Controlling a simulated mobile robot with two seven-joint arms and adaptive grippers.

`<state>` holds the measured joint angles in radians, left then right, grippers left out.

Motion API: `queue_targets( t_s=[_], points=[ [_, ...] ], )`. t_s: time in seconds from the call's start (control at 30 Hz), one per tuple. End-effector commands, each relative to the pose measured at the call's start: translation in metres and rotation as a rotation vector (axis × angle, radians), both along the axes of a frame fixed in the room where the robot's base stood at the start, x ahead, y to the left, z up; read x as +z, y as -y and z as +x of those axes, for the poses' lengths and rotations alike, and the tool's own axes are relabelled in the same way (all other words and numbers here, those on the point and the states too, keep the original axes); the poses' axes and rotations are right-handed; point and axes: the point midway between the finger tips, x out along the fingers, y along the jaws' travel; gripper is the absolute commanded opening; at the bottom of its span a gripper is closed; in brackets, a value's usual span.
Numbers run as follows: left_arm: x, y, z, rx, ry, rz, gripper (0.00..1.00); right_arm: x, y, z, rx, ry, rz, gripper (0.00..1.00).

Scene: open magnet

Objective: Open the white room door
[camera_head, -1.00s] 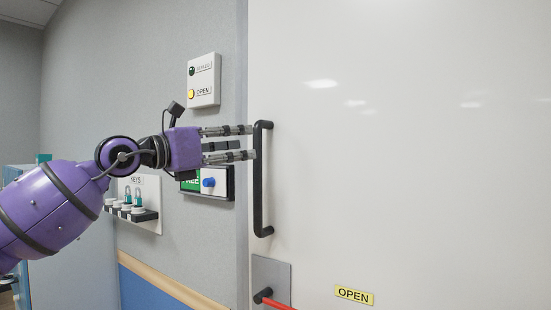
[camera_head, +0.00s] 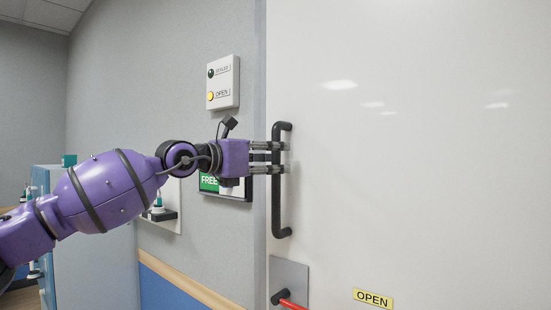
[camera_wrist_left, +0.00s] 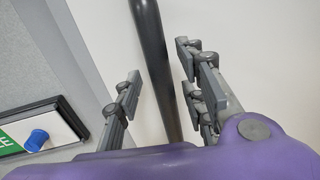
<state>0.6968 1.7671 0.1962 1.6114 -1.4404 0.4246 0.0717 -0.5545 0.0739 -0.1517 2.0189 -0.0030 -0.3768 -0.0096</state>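The white door (camera_head: 420,170) fills the right of the head view and looks shut against its frame. Its black vertical bar handle (camera_head: 277,205) is near the door's left edge. My left gripper (camera_head: 287,157) is at the upper half of this handle, its fingers reaching across the bar. In the left wrist view the handle (camera_wrist_left: 152,55) runs between the open fingers (camera_wrist_left: 160,85), with a gap on each side. The fingers are not closed on it. A red lever (camera_head: 290,303) on a grey plate sits below the handle, partly cut off. My right gripper is not in view.
A switch panel (camera_head: 223,83) with a lit yellow OPEN lamp is on the wall left of the door. A green FREE sign (camera_head: 209,182) is partly behind my gripper. A yellow OPEN label (camera_head: 373,299) is low on the door. A blue cabinet (camera_head: 95,250) stands at left.

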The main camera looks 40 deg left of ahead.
Motion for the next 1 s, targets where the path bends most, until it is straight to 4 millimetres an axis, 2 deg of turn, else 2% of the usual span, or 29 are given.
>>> queue_targets(
  t_s=[0.67,0.97,1.0],
  points=[
    [0.0013,0.0031,0.0095,0.000,0.001,0.002,0.37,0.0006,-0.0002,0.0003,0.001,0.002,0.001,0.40],
    [0.0011,0.0031,0.0094,0.000,0.000,0.002,0.00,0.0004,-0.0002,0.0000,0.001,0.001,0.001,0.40],
    [0.0011,0.0031,0.0094,0.000,0.000,0.002,0.00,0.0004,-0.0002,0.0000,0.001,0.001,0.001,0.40]
  ],
)
